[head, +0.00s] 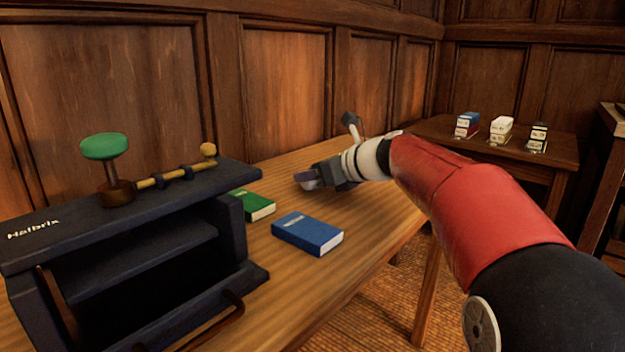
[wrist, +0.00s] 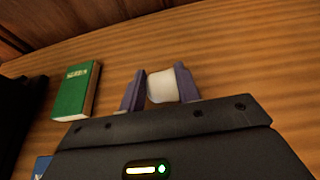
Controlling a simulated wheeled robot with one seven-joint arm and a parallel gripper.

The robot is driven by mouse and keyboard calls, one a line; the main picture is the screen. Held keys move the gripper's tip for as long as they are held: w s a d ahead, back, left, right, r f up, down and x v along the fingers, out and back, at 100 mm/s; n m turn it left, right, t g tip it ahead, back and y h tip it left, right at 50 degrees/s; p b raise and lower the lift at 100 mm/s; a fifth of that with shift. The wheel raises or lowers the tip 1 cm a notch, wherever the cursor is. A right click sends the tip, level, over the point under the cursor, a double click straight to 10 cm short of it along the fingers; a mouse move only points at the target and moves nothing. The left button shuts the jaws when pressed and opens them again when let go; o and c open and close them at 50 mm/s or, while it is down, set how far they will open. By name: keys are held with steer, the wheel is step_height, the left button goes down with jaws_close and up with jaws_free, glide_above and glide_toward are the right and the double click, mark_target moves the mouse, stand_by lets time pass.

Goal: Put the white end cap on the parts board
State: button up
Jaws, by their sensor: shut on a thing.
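My gripper (head: 306,179) is over the wooden table, beyond the books, with its fingers pointing left. In the wrist view my gripper (wrist: 159,88) is shut on the white end cap (wrist: 161,86), a small pale rounded piece between the two purple-grey fingers. In the head view the fingers mostly hide the cap. I cannot tell how far it is above the tabletop. I cannot make out for sure which thing is the parts board.
A dark stand (head: 232,232) marked "Malbrix", with a green knob (head: 105,147) and a brass rod (head: 165,179), fills the left. A green book (head: 258,207) and a blue book (head: 308,233) lie on the table (head: 375,220). A side table (head: 432,128) holds small boxes.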

steer(key=o, duration=1)
steer(key=shift+f, duration=0.15)
steer(key=shift+o, duration=0.2)
